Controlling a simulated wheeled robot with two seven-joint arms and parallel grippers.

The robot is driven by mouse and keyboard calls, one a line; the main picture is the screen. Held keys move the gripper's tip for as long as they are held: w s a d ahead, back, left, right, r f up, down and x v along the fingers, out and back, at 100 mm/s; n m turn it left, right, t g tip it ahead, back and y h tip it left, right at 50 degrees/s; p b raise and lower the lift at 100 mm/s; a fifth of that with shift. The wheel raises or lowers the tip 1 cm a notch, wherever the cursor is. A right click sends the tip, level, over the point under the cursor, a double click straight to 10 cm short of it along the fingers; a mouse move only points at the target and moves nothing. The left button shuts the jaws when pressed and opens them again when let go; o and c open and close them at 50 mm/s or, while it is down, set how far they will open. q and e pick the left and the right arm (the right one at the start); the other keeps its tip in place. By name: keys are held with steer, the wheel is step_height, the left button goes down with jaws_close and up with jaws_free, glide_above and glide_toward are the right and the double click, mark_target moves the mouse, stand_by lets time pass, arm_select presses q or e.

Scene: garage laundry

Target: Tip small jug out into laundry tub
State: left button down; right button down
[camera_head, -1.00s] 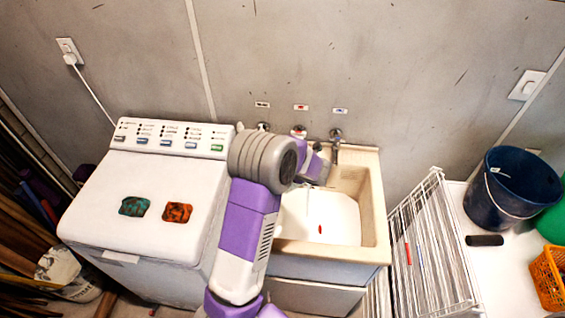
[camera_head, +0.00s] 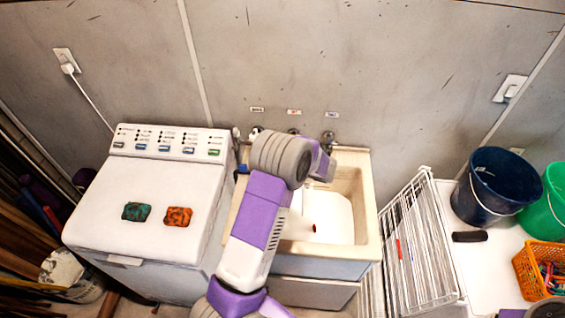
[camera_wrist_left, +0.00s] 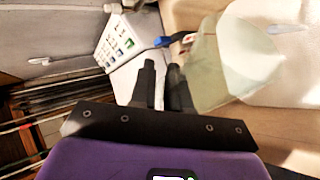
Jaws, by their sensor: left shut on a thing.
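The laundry tub (camera_head: 372,225) is cream, with a pale white floor and a small dark red spot in it. My left arm reaches up across its left side in the head view and hides its left part; the left gripper itself is hidden there. In the left wrist view the left gripper (camera_wrist_left: 164,72) has its two black fingers close together. A pale greenish, translucent small jug (camera_wrist_left: 207,75) is directly beside the fingers on the right, over the tub area. The grip point is hard to see. The jug's contents cannot be told. My right gripper is out of view.
A white washing machine (camera_head: 105,215) with two sponges stands left of the tub. A white wire rack (camera_head: 420,245) is on its right. Beyond are a dark blue bucket (camera_head: 490,190), a green bucket (camera_head: 553,200) and an orange basket (camera_head: 532,270). Taps (camera_head: 328,138) are behind the tub.

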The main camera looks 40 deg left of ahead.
arm_select(q)
steer(key=shift+w+d+r+m+y+p, duration=0.15)
steer(key=shift+w+r+p, duration=0.1)
steer(key=shift+r+p, duration=0.3)
steer(key=shift+w+d+r+m+y+p, duration=0.15)
steer(key=shift+w+r+p, duration=0.15)
steer(key=shift+p, duration=0.35)
steer(key=shift+w+d+f+g+p, duration=0.1)
steer(key=shift+w+d+g+p, duration=0.15)
steer(key=shift+w+g+p, duration=0.25)
steer(key=shift+w+d+f+m+g+y+b, duration=0.1)
steer(key=shift+w+d+m+g+y+b, duration=0.1)
steer(key=shift+w+d+m+g+y, duration=0.15)
steer(key=shift+w+d+m+g+y+b, duration=0.15)
steer(key=shift+w+m+y, duration=0.1)
steer(key=shift+w+m, duration=0.15)
steer(key=shift+w+d+r+m+g+y+b, duration=0.2)
steer(key=shift+w+d+m+g+y+b, duration=0.15)
steer(key=shift+w+g+y+b, duration=0.3)
steer(key=shift+w+r, duration=0.1)
step_height(320, 180, up, 6)
steer(key=shift+f+p, duration=0.1)
steer(key=shift+p, duration=0.75)
steer(key=shift+t+h, duration=0.25)
